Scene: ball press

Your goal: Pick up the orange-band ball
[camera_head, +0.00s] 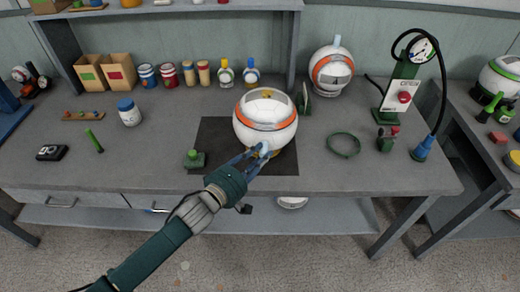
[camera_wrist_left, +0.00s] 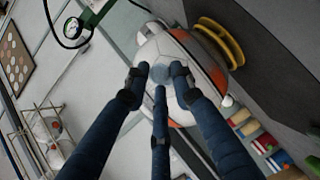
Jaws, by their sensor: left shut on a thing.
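The white ball with an orange band (camera_head: 265,118) sits over the black mat at the middle of the bench. A bit of yellow shows under it; in the left wrist view a yellow ring (camera_wrist_left: 222,40) lies against the ball (camera_wrist_left: 196,58). My left gripper (camera_head: 258,151) is at the ball's front lower side. The fingers hide part of the ball. My right gripper does not show.
A second orange-band ball (camera_head: 331,70) stands at the back. A small green device (camera_head: 195,159) stands on the black mat (camera_head: 213,136) at left. A green ring (camera_head: 344,145) and a gauge pump (camera_head: 400,90) are at right. Jars and boxes line the back left.

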